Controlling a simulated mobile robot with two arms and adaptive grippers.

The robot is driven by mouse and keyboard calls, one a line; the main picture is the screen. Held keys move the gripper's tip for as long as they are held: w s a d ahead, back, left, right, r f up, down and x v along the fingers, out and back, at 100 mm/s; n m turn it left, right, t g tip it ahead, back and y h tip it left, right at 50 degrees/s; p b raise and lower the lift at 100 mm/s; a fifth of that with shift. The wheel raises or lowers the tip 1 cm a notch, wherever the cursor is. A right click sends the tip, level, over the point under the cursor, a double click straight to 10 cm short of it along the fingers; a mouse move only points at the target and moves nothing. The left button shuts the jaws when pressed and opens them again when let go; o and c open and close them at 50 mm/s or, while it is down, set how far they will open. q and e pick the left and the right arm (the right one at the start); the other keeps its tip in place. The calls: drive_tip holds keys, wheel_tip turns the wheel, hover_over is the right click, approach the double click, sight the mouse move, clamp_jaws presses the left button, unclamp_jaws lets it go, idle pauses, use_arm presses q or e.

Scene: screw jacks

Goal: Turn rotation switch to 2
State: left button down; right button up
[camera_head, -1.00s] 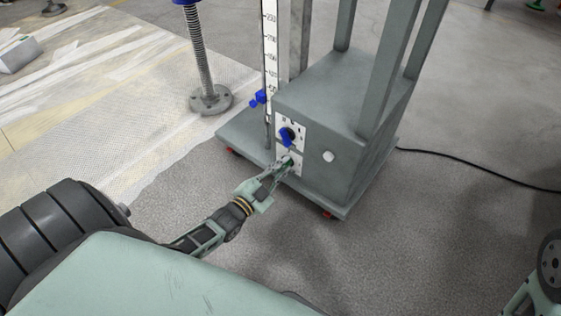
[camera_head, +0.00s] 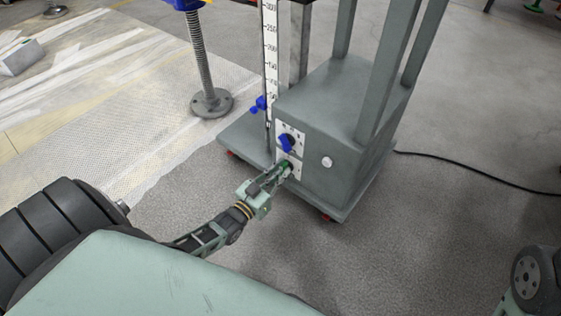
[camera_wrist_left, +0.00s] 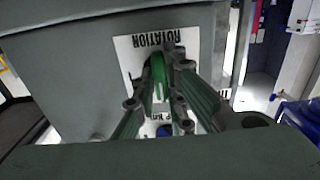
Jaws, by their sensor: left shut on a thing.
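The rotation switch is a green knob (camera_wrist_left: 158,78) on a white plate (camera_wrist_left: 130,52) that reads ROTATION, upside down in the left wrist view. In the head view its green (camera_head: 287,164) shows at the lower plate on the cabinet front. My left gripper (camera_head: 278,172) is shut on the knob, with its fingers on either side of it in the left wrist view (camera_wrist_left: 167,78). The fingers hide part of the plate, and I cannot read which number the knob points to. My right gripper is out of view.
A blue knob (camera_head: 286,144) sits on the plate just above the green one. The grey cabinet (camera_head: 335,110) stands on a wheeled base. A screw jack (camera_head: 211,100) stands behind left, and a black cable (camera_head: 470,170) runs along the floor at right.

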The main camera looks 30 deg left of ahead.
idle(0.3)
use_arm(q)
drive_tip(key=c, duration=1.8)
unclamp_jaws()
drive_tip(key=shift+s, duration=0.1)
drive_tip(key=s, duration=1.1)
drive_tip(key=shift+s+a, duration=0.4)
drive_tip(key=shift+a, duration=0.05)
